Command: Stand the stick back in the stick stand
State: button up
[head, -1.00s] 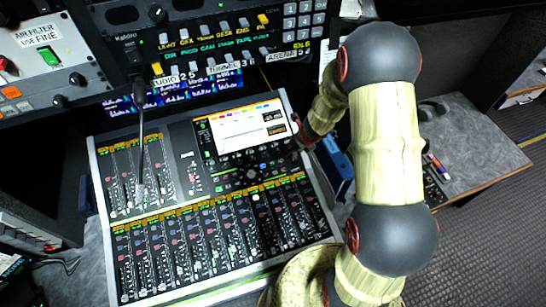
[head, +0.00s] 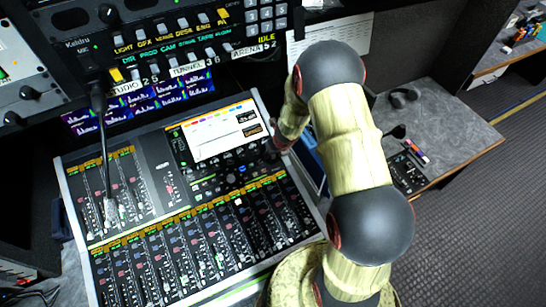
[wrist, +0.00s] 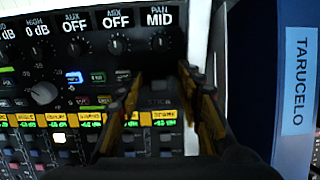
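My gripper (wrist: 160,78) hangs close over the right edge of the mixing desk (wrist: 60,75), its two dark fingers apart. I see nothing held between them; dark desk surface with a faint label shows there. In the head view the gripper is mostly hidden behind my arm, beside the right side of the desk (head: 165,190) and its lit screen. I cannot pick out the stick or its stand with certainty in either view.
A blue box or binder labelled TARUCELO (wrist: 297,85) stands close right of my gripper. A side table (head: 455,125) at right bears headphones (head: 403,97) and a small black device with coloured pieces (head: 415,152). An intercom panel (head: 180,35) rises behind the desk. Floor is open at right.

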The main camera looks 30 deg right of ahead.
jog(key=c, duration=0.4)
jog(key=c, duration=0.5)
jog(key=shift+r, duration=0.15)
jog(key=shift+c, duration=0.2)
